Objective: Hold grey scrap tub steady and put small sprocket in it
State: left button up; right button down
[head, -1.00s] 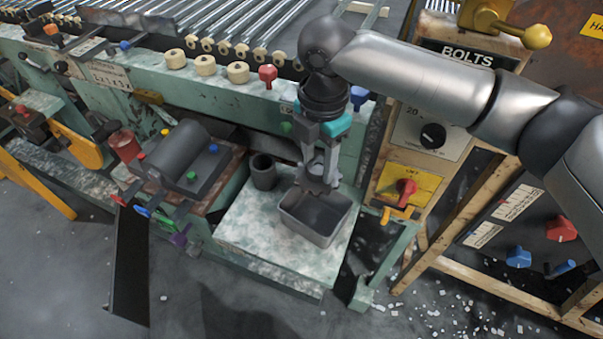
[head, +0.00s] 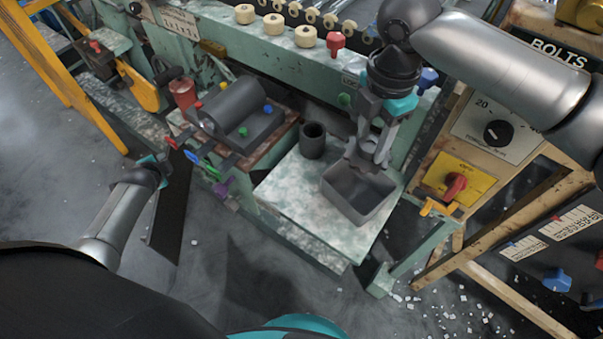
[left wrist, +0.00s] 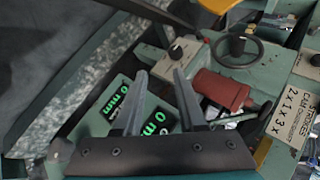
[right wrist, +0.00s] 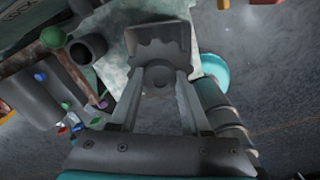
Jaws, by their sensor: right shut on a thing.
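The grey scrap tub (head: 372,208) is an open rectangular box on a pale mottled shelf. Its rim also shows in the right wrist view (right wrist: 133,40), beyond the fingers. My right gripper (head: 370,150) is shut on the small sprocket (right wrist: 158,76), a grey toothed disc with a round hub. It holds the sprocket over the back part of the tub; I cannot tell how far above the rim. My left gripper (head: 160,165) is well left of the tub, not touching it. In the left wrist view its fingers (left wrist: 156,95) are apart and empty.
A dark cylindrical cup (head: 312,140) stands on the shelf left of the tub. A grey machine block with coloured knobs (head: 240,110) lies between my left gripper and the tub. A wooden-framed control panel (head: 490,135) stands to the right. The shelf front (head: 300,210) is clear.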

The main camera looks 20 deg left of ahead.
pick_arm(q)
jog(key=w+a+r+m+t+y, duration=0.15)
jog(key=w+r, duration=0.25)
jog(key=r, duration=0.4)
jog(key=w+a+r+m+t, duration=0.1)
jog(key=w+a+r+t, duration=0.1)
jog(key=w+r, duration=0.35)
jog(key=w+a+r+m+t, duration=0.1)
jog(key=w+a+r+m, duration=0.1)
jog(key=r, duration=0.7)
jog(key=w+d+r+m+t+h, duration=0.1)
jog(key=w+d+r+m+t, duration=0.1)
jog(key=d+r+m, duration=0.3)
jog(key=w+d+r+m+t+h, duration=0.1)
jog(key=w+d+r+m+t, duration=0.15)
jog(key=r, duration=0.45)
jog(key=m+g+h, duration=0.5)
jog(key=m+h, duration=0.7)
jog(key=m, duration=0.9)
send_near(337, 162)
jog(key=x, duration=1.1)
jog(key=shift+w+d, duration=0.1)
